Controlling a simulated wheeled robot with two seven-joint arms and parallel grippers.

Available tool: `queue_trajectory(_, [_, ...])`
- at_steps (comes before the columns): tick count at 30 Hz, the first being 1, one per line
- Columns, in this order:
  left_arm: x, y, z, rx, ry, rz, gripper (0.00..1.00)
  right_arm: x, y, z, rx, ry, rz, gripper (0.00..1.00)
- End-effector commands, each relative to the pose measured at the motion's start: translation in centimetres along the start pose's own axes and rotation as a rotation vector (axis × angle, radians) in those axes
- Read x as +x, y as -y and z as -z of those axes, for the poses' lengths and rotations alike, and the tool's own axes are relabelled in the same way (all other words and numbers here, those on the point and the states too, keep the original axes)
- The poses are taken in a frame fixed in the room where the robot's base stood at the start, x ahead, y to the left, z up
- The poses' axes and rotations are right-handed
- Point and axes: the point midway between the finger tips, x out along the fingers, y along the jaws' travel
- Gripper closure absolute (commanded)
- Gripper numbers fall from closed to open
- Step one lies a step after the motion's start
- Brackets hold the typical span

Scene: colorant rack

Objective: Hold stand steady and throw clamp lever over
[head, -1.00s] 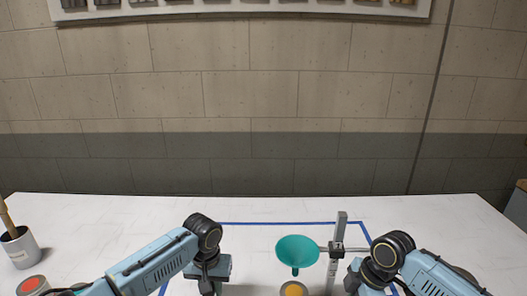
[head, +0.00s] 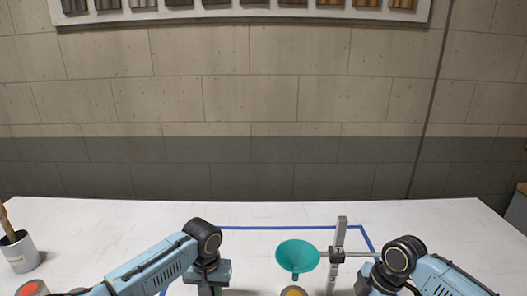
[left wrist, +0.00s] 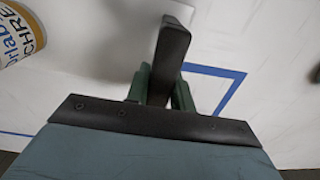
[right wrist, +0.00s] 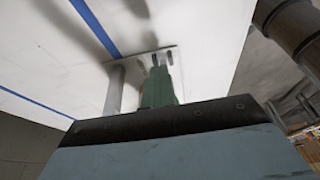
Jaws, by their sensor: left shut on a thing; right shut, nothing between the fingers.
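In the head view the stand's metal post (head: 336,272) is upright, with a dark clamp (head: 336,254) on it and a rod out to each side. A teal funnel (head: 297,255) is on the rod's left side. My left gripper, cut off by the lower edge there, is shut on a dark bar (left wrist: 168,45) in the left wrist view (left wrist: 163,88). I cannot tell if this bar belongs to the stand. My right gripper (right wrist: 158,85) is shut and empty, beside a metal post (right wrist: 115,88) in the right wrist view. The clamp lever cannot be made out.
An open can (head: 293,292) is below the funnel. Blue tape (head: 290,228) marks an area on the white table. A pot with a brush (head: 19,252) and a red-topped can (head: 33,288) stand at far left. The table behind the stand is clear.

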Motion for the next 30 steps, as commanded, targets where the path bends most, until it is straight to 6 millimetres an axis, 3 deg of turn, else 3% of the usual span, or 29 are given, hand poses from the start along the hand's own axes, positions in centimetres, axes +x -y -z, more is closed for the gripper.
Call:
queue_trajectory(26, [0.0,0.1,0.0,-0.003,-0.001,0.002,1.0,-0.6,0.0,-1.9,0.0,0.0,0.001,1.0])
queue_trajectory(30, [0.0,0.1,0.1,-0.003,-0.001,0.002,1.0,-0.6,0.0,-1.9,0.0,0.0,0.001,0.85])
